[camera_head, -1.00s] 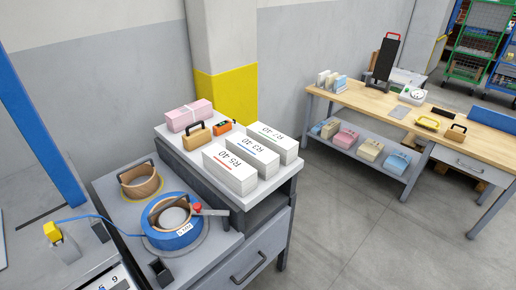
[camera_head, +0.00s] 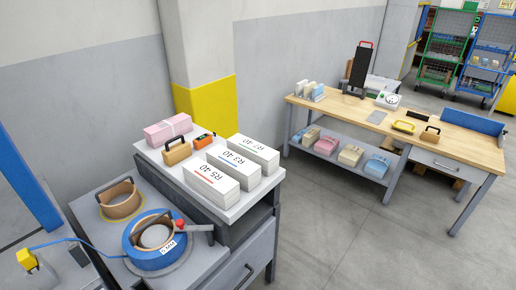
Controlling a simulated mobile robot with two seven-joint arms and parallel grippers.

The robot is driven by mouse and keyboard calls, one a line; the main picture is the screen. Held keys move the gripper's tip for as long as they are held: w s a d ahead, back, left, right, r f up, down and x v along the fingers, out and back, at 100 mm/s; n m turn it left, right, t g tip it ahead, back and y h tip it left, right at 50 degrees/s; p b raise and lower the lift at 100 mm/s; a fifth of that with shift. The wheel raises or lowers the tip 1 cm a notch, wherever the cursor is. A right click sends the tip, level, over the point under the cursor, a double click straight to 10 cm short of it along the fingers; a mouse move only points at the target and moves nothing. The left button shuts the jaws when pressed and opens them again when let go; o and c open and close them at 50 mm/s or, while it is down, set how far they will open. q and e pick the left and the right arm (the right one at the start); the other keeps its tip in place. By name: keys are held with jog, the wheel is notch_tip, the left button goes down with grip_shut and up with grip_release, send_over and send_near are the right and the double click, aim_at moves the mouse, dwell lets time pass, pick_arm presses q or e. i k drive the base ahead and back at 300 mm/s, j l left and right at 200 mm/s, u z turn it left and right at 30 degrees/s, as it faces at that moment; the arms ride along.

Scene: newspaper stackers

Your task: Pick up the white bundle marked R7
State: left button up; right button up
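The white bundle marked R7 (camera_head: 253,152) lies on the raised top of the grey cabinet, farthest back in a row of white bundles. Its label reads upside down, "R7 40", with a thin green line. Beside it lie a white bundle marked R3 (camera_head: 233,167) with a blue line and, nearest me, one marked R5 (camera_head: 210,186) with a red line. Neither of my grippers is in view.
A pink bundle (camera_head: 168,129), a wooden block with handle (camera_head: 177,152) and an orange device (camera_head: 203,139) share the cabinet top. A blue strapping reel (camera_head: 150,252) sits lower in front. A wooden workbench (camera_head: 350,110) stands right, across open floor (camera_head: 335,225).

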aim_at(267, 157)
jog(key=i+l, duration=0.15)
jog(key=l, duration=0.3)
jog(key=i+l+u, duration=0.15)
jog(key=l, duration=0.75)
jog(key=i+l+u, duration=0.15)
jog(key=l, duration=0.3)
jog(key=i+l, duration=0.1)
jog(key=l, duration=0.35)
jog(key=u, duration=0.05)
